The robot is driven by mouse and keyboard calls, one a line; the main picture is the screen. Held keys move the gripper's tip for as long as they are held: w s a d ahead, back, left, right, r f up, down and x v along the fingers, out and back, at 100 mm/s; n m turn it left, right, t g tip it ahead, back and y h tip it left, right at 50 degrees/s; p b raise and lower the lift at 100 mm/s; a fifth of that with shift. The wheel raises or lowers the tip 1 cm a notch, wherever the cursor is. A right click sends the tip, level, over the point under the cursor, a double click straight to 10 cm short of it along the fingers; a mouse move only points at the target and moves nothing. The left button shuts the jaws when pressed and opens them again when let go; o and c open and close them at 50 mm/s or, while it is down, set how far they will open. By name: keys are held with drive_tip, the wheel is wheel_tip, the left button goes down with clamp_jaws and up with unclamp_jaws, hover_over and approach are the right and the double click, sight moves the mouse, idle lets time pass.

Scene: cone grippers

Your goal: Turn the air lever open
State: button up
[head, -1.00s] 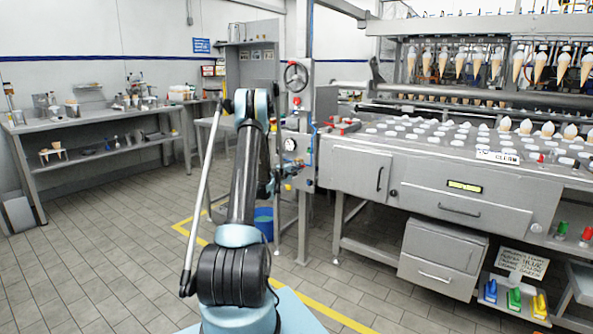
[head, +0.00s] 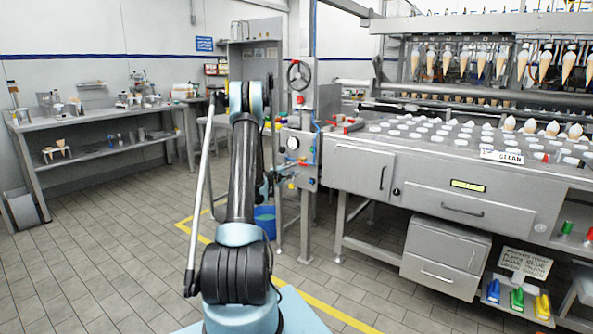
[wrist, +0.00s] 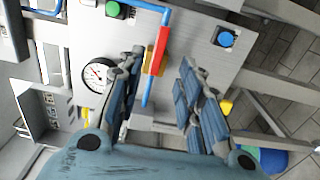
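The air lever looks like the red bar (wrist: 158,50) in the wrist view. It lies along a thin blue pipe (wrist: 147,92), with a yellow fitting behind it, on a grey panel (wrist: 195,25). My gripper (wrist: 162,57) is open, with one finger to each side of the red bar in the picture. I see no contact, and the depth gap is hard to judge. In the head view the panel (head: 300,122) stands just right of my arm.
A round gauge (wrist: 97,75), a green button (wrist: 114,9) and a blue button (wrist: 225,39) sit near the lever. A handwheel (head: 299,74) tops the panel. A blue bucket (head: 265,221) stands below. The cone machine (head: 440,170) fills the right; open floor lies left.

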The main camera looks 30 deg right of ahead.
drive_tip(key=shift+v, duration=2.55)
